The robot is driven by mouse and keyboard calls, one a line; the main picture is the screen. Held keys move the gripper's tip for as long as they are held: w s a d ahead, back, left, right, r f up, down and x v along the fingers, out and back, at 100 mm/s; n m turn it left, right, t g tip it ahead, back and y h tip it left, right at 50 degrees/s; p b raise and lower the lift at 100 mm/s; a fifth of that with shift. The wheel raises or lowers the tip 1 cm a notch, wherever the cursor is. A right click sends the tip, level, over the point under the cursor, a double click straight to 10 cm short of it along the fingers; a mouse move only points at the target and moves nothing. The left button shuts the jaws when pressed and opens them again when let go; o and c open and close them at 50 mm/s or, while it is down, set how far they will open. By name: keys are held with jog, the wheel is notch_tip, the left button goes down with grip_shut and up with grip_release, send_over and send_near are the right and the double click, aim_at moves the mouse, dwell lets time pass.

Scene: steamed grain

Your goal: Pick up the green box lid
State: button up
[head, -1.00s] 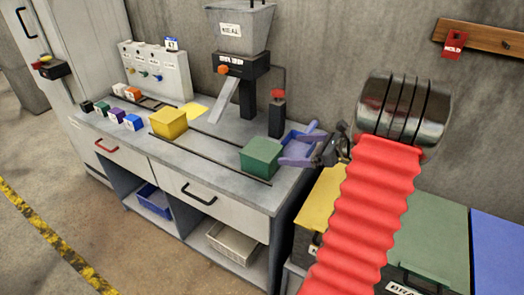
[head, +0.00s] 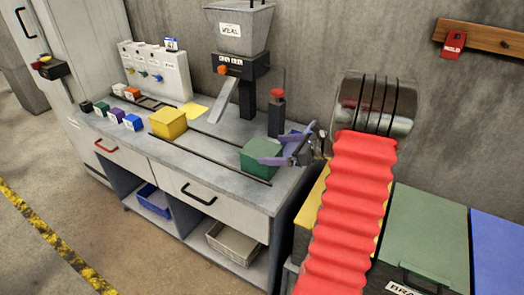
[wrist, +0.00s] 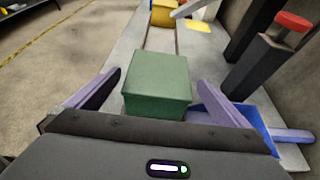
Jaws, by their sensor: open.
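The green box (head: 262,160) with its flat green lid (head: 263,149) sits on the right end of the grey counter. In the wrist view the lid (wrist: 158,70) lies between my two purple fingers, a little ahead of them. My gripper (head: 274,148) is open, with its fingers apart at the right side of the box. In the wrist view my gripper (wrist: 160,92) holds nothing. I cannot tell whether the fingers touch the box.
A blue tray (wrist: 255,130) stands right of the box. A dark post with a red top (head: 277,112) rises behind it. A yellow box (head: 168,122) stands farther left on the rails. The counter between the boxes is clear.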

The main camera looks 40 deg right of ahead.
aim_at(262, 149)
jog(key=x, duration=0.4)
jog(key=shift+w, duration=0.15)
dwell(0.4)
jog(key=c, duration=0.9)
